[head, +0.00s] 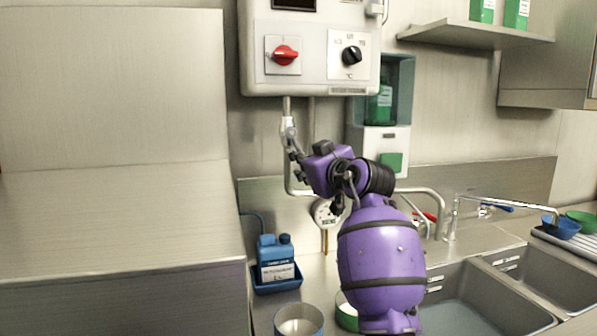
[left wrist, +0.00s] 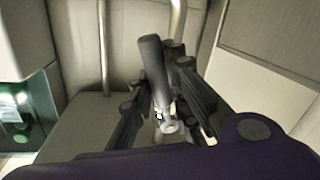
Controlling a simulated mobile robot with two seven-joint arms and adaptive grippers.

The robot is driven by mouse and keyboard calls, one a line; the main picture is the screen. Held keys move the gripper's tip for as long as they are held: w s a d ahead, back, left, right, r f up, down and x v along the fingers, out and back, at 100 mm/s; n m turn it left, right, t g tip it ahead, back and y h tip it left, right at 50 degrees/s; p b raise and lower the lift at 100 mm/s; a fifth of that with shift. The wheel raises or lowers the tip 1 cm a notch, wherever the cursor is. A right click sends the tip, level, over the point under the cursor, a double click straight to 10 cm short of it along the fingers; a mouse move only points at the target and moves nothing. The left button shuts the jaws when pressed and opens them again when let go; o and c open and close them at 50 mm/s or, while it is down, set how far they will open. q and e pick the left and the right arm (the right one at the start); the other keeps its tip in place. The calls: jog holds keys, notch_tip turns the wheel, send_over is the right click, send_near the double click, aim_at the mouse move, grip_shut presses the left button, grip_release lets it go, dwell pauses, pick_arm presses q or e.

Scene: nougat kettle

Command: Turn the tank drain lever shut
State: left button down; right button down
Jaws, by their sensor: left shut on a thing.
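The lever (left wrist: 153,65) has a dark grip and a light metal hub, and shows between the black fingers of my left gripper (left wrist: 165,100) in the left wrist view. The grip slants up and slightly left there, with its end sticking out past the fingers. In the head view my left gripper (head: 294,152) is at the vertical steel pipe under the control box, shut on the lever. My fingers and purple wrist hide much of the lever there, so its angle to the pipe is hard to tell. My right gripper is not in view.
The control box (head: 310,45) with a red switch hangs just above. A wall niche with a green bottle (head: 380,105) is right of my wrist. Below are a blue jug (head: 275,255), a metal pot (head: 299,320) and sinks (head: 480,300). A large steel housing (head: 110,220) stands left.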

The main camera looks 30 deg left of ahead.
pick_arm(q)
jog(key=n, duration=0.1)
jog(key=w+d+n, duration=0.1)
jog(key=shift+w+d+r+n+b, duration=0.1)
jog(key=shift+w+r+n+b, duration=0.05)
jog(key=shift+r+n+b, duration=0.2)
notch_tip(320, 180, up, 6)
jog(key=w+d+n+t+h+p, duration=0.1)
jog(key=w+d+n+h, duration=0.1)
jog(key=n, duration=0.7)
jog(key=shift+w+r+t+h, duration=0.2)
jog(key=shift+r+t+h, duration=0.05)
jog(key=shift+t+h, duration=0.15)
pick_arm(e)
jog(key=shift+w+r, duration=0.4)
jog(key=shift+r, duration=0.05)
pick_arm(q)
jog(key=c, duration=1.7)
grip_release()
jog(key=shift+o, duration=0.2)
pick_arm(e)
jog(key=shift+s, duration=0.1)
pick_arm(q)
jog(key=shift+d, duration=0.15)
jog(key=v, duration=1.2)
